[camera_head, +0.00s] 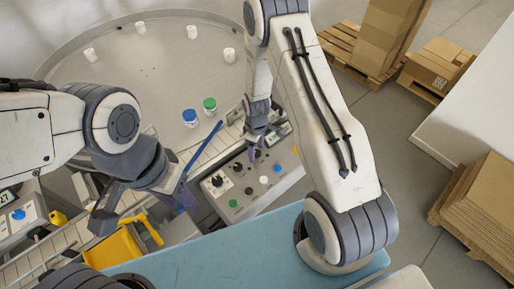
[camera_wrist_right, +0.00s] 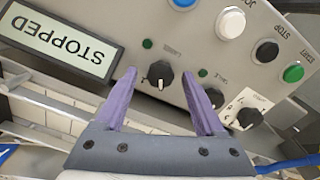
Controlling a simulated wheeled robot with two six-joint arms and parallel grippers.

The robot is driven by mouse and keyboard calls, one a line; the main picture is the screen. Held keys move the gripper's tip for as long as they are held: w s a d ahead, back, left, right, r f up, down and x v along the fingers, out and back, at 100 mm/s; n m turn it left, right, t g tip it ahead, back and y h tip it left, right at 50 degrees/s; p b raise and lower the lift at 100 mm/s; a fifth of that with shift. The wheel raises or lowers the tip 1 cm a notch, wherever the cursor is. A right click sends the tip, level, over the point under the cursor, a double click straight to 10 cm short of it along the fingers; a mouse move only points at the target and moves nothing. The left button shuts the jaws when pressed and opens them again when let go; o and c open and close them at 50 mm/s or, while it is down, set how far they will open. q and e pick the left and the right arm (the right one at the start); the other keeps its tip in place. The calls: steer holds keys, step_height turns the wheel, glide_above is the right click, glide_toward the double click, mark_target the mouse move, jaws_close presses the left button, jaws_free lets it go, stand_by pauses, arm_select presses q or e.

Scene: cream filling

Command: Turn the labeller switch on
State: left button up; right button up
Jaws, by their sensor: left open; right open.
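The grey control panel (camera_head: 226,192) has a display, several buttons and black rotary knobs. In the right wrist view the display (camera_wrist_right: 62,45) reads STOPPED, upside down. A black rotary knob (camera_wrist_right: 160,75) with a white pointer line sits between the purple fingertips of my right gripper (camera_wrist_right: 159,72), which is open around it or just above it; contact cannot be told. My left gripper (camera_head: 147,205) is open, left of the panel.
More knobs (camera_wrist_right: 250,117) and buttons, including a green one (camera_wrist_right: 293,73), lie beside the knob. A round table (camera_head: 150,70) holds several white jars and two with blue and green lids. A yellow part (camera_head: 112,250) is below my left gripper. Cardboard boxes (camera_head: 440,65) stand right.

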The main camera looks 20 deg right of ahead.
steer(key=shift+f, duration=0.1)
jaws_close()
stand_by(0.3)
steer(key=shift+m+b, duration=0.65)
steer(key=shift+m, duration=0.55)
steer(key=m+b, duration=0.1)
steer(key=m, duration=0.2)
steer(key=m+b, duration=0.2)
steer(key=m, duration=0.4)
steer(key=shift+m, duration=0.4)
